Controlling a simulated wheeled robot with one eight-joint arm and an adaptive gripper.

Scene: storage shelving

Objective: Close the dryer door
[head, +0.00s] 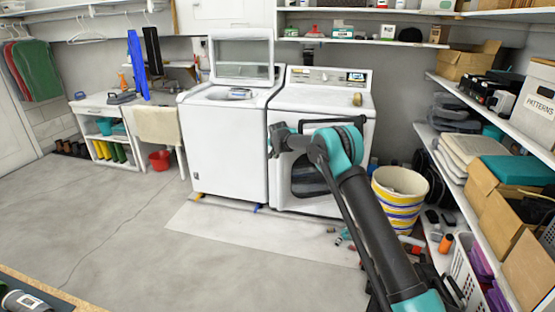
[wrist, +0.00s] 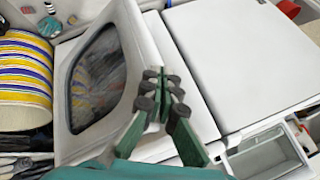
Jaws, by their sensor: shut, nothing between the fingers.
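The white dryer (head: 325,87) stands right of the washer in the head view. Its door (head: 308,180) has a dark window and is partly hidden by my arm. The wrist view, turned upside down, shows the door (wrist: 95,80) at left, with its thick side edge standing out from the dryer front. I cannot tell how wide any gap is. My gripper (wrist: 163,76) is shut and empty, its tips in front of that side edge. I cannot tell if they touch it. In the head view my gripper (head: 271,150) is near the dryer's left front edge.
The washer (head: 225,145) has its lid up. A striped basket (head: 399,195) stands right of the dryer, by loose items on the floor. Loaded shelves (head: 490,120) line the right side. The floor (head: 150,235) at front left is open.

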